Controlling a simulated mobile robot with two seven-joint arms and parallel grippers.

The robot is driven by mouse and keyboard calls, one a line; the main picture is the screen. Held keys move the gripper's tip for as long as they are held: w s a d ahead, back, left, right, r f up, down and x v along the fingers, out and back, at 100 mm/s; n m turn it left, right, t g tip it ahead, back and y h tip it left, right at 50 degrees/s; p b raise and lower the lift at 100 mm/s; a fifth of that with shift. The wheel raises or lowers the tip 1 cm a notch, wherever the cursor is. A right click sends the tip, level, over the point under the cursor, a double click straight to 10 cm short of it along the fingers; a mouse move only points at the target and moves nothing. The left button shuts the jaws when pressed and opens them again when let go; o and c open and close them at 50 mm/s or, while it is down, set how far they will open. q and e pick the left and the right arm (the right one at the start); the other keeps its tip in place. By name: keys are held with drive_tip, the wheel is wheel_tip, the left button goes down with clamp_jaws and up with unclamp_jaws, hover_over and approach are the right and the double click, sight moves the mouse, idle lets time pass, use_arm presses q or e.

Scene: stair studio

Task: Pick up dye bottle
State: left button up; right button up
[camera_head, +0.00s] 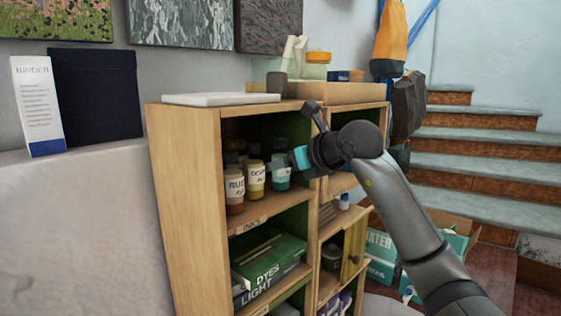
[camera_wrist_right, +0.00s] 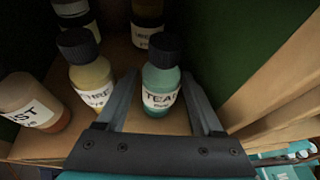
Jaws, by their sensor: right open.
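A teal dye bottle with a black cap and a label reading TEAL (camera_wrist_right: 161,82) stands upright on the upper shelf of a wooden cabinet. It also shows in the head view (camera_head: 281,178). My right gripper (camera_wrist_right: 158,92) is open, with one finger on each side of the teal bottle. I cannot tell whether either finger touches it. In the head view the right gripper (camera_head: 294,161) reaches into the shelf from the right. A yellow ochre bottle (camera_wrist_right: 91,78) stands just left of it, and a rust bottle (camera_wrist_right: 38,102) farther left. My left gripper is not in view.
Two more bottles (camera_wrist_right: 147,22) stand behind, partly cut off. The cabinet's side panel (camera_wrist_right: 275,75) is close on the right. Below is a green dyes box (camera_head: 268,260). A white slab (camera_head: 220,99) lies on the cabinet top. Stairs (camera_head: 485,150) rise at right.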

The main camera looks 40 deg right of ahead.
drive_tip(key=shift+c, duration=0.2)
clamp_jaws()
idle(0.4)
